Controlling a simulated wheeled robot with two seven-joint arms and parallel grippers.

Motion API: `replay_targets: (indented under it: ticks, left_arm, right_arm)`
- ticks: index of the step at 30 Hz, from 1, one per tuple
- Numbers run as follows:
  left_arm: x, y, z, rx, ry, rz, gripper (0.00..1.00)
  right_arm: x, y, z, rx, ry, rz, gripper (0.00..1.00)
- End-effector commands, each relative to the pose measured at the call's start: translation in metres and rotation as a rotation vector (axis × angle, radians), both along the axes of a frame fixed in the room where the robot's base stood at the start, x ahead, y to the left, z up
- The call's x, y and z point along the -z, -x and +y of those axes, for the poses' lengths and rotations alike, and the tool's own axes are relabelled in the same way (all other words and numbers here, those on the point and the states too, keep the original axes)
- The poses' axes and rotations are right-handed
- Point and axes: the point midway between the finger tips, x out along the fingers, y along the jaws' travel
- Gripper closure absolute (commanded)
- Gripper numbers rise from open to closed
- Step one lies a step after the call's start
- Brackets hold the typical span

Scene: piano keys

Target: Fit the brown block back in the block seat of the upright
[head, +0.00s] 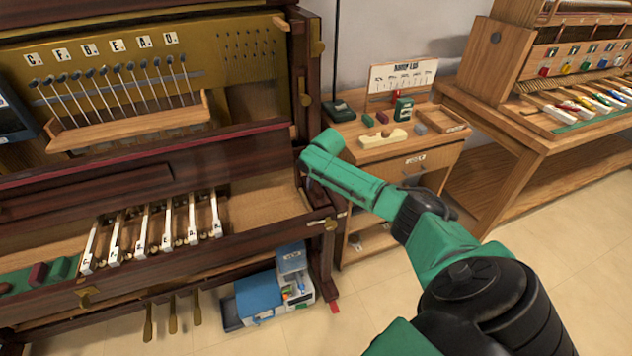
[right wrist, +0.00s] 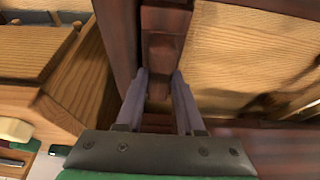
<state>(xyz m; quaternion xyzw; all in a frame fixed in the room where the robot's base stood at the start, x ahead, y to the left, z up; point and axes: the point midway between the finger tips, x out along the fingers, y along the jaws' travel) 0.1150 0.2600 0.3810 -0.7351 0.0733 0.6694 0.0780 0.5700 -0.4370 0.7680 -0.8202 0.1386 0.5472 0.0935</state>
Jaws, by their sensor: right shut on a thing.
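The upright (head: 255,210) is the dark brown piano on the left of the head view, its front open over a row of white-topped keys. My right gripper (right wrist: 160,84) reaches down at its right end; the forearm hides the fingers in the head view. In the right wrist view, both grey fingers are closed on the brown block (right wrist: 162,56), a dark reddish-brown piece between the fingertips. It lies in line with a dark wooden frame part of the upright. The block seat is not clearly visible, and I cannot tell whether the block touches it. My left gripper is not in view.
A side table (head: 395,150) with small parts and a card stands right of the upright. A second keyboard bench (head: 550,140) stands farther right. A blue-and-white box (head: 262,296) sits on the floor below the keys. Open floor lies at front right.

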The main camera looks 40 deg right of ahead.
Motion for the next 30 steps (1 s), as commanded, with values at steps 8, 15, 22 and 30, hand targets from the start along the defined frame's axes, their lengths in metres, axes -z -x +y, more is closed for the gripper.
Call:
replay_targets:
  ticks: [8,15,22,30]
  left_arm:
    - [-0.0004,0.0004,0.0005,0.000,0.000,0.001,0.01]
    - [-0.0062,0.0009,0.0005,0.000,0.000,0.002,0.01]
    - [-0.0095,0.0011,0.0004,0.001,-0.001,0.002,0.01]
    - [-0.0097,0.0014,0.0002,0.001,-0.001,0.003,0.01]
  right_arm:
    - [-0.0011,-0.0005,-0.0002,0.000,0.001,-0.002,1.00]
    - [-0.0026,0.0000,0.0000,0.000,0.001,-0.002,1.00]
    - [-0.0021,0.0002,0.0002,0.000,0.001,-0.003,1.00]
    - [-0.0017,0.0003,0.0002,0.000,0.001,-0.002,1.00]
